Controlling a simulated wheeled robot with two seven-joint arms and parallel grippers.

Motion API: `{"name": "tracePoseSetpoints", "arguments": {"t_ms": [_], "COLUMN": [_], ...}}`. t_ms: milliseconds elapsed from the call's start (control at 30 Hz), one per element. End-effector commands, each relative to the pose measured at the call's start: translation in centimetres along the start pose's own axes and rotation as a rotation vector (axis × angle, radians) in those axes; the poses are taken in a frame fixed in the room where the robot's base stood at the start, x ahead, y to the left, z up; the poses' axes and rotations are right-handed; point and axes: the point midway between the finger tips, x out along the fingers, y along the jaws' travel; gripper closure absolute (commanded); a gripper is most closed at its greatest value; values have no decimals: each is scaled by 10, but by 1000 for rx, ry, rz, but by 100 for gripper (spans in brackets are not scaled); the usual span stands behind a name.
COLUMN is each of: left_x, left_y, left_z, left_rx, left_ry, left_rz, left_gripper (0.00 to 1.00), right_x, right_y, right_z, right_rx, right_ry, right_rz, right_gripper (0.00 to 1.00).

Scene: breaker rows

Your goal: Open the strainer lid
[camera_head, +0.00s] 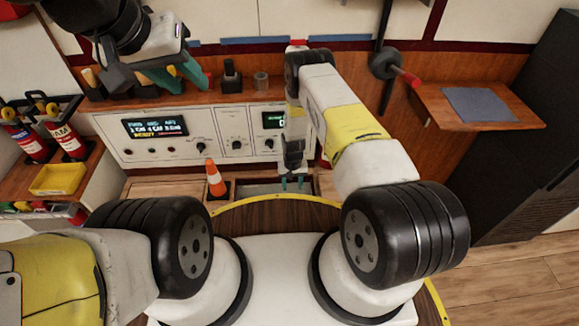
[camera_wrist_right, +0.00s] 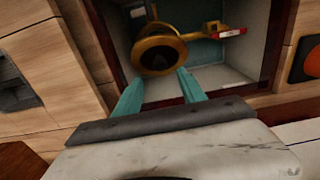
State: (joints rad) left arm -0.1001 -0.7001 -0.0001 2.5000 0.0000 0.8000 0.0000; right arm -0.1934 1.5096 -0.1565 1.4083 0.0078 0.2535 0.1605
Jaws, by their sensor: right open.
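A round brass strainer lid (camera_wrist_right: 160,52) with a dark centre sits in a recessed box in the right wrist view. A brass arm runs right from it to a red and white tag (camera_wrist_right: 232,33). My right gripper (camera_wrist_right: 157,90) is open, its two teal fingers reaching into the box just below the lid, with nothing between them. Whether a finger touches the lid I cannot tell. In the head view my right gripper (camera_head: 292,183) points down at the floor recess, and the lid cannot be made out. My left gripper (camera_head: 180,76) is raised at upper left, teal fingers apart, empty.
The recessed box (camera_wrist_right: 250,84) has dark red edges and pale walls close around my right fingers. An orange cone (camera_head: 215,178) stands left of the right gripper. A control panel (camera_head: 185,135) is behind. A yellow tray (camera_head: 58,179) and fire extinguishers (camera_head: 68,142) are at left.

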Motion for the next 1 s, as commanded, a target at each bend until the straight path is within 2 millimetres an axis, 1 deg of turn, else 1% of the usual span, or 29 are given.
{"name": "tracePoseSetpoints", "arguments": {"t_ms": [133,300,500,633,900,967,1000], "left_x": [0,0,0,0,0,0,0], "left_y": [0,0,0,0,0,0,0], "left_z": [0,0,0,0,0,0,0], "left_rx": [0,0,0,0,0,0,0], "left_ry": [0,0,0,0,0,0,0], "left_rz": [0,0,0,0,0,0,0], "left_gripper": [64,64,64,64,64,64,64], "right_x": [14,42,68,76,77,77,77], "right_y": [0,0,0,0,0,0,0], "right_z": [1,1,0,0,0,0,0], "right_rx": [17,15,14,13,13,13,13], "right_ry": [-1,-2,0,1,1,1,1], "right_rz": [5,4,3,3,3,3,3], "right_gripper": [52,52,52,52,52,64,72]}}
